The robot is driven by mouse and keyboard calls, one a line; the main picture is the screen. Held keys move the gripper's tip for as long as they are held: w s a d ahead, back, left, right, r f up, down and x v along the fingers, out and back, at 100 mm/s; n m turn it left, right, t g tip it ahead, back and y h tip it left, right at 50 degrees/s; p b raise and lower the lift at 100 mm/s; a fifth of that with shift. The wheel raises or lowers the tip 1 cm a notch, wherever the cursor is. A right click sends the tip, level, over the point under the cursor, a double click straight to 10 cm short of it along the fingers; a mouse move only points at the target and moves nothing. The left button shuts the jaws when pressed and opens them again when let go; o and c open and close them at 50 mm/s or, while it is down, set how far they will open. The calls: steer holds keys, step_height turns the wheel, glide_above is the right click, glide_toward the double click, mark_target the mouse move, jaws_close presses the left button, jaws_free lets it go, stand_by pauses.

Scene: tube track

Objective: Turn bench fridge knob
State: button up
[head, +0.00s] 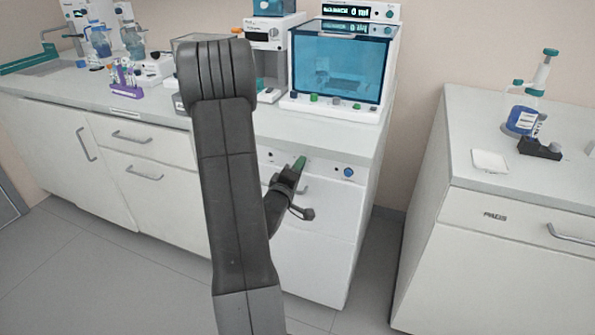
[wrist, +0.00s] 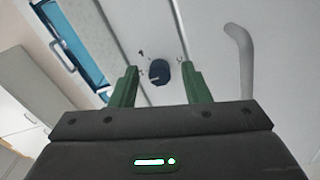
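A dark blue round knob (wrist: 159,72) sits on a white panel in the wrist view, with a small pale mark near its lower edge. My gripper (wrist: 160,67) is open, and its two green fingers stand apart on either side of the knob in that view. Whether the fingers reach the knob's depth or touch it, I cannot tell. In the head view a blue knob (head: 348,172) shows on the white fridge front (head: 322,230) under the bench. My gripper (head: 300,163) is to the left of that knob there, partly hidden behind my arm.
A grey bar handle (wrist: 241,50) is right of the knob in the wrist view. The bench top (head: 290,123) overhangs close above my gripper and carries a blue-windowed machine (head: 338,65). A second cabinet (head: 500,235) stands right, with a floor gap between.

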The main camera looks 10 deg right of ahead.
steer(key=v, duration=1.3)
steer(key=shift+s+a+b, duration=0.25)
steer(key=shift+s+b, duration=0.1)
steer(key=shift+w, duration=0.1)
steer(key=x, duration=1.3)
steer(key=shift+w+d+p, duration=0.25)
steer(key=shift+d+p, duration=0.05)
steer(key=shift+p, duration=0.1)
